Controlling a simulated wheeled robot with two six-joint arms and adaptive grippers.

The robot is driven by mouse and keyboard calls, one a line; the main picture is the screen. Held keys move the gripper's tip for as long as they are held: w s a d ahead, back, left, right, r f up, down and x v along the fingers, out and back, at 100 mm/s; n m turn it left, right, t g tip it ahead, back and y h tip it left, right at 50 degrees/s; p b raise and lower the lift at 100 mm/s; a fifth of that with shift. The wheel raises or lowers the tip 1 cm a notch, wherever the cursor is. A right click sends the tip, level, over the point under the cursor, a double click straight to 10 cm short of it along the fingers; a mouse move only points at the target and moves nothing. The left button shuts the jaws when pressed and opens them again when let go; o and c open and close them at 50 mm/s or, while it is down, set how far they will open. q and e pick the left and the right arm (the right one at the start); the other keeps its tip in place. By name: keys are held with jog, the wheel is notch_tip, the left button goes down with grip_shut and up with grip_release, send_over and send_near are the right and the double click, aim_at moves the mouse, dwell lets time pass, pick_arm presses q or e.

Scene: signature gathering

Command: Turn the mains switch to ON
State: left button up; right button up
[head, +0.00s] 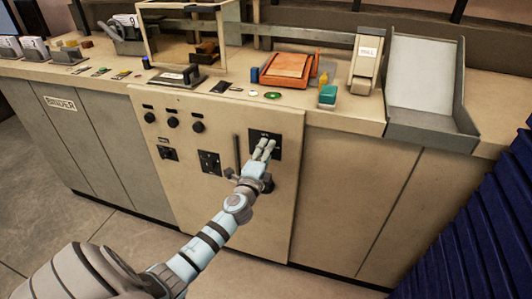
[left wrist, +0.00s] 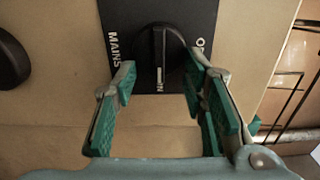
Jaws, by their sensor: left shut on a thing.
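The mains switch is a round black knob (left wrist: 157,50) with a raised grip bar, on a black plate (left wrist: 202,14) marked MAINS. The plate also shows in the head view (head: 277,143), on the cabinet front. In the left wrist view the bar lies along the picture's vertical, with a white mark at its lower end. Lettering there is hard to read, and a label starting with O at right is partly hidden. My left gripper (head: 266,147) is shut on the knob, its green-padded fingers (left wrist: 160,75) on either side. My right gripper is out of view.
A vertical bar handle (head: 237,152) stands just left of the plate. Further left are a smaller black switch (head: 210,162) and several round knobs (head: 172,122). The counter above holds an orange tray (head: 287,68) and a grey tray (head: 428,118). Dark blue slats (head: 480,225) stand at right.

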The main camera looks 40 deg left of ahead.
pick_arm(q)
jog(key=shift+f, duration=0.15)
jog(key=o, duration=1.2)
jog(key=v, duration=1.2)
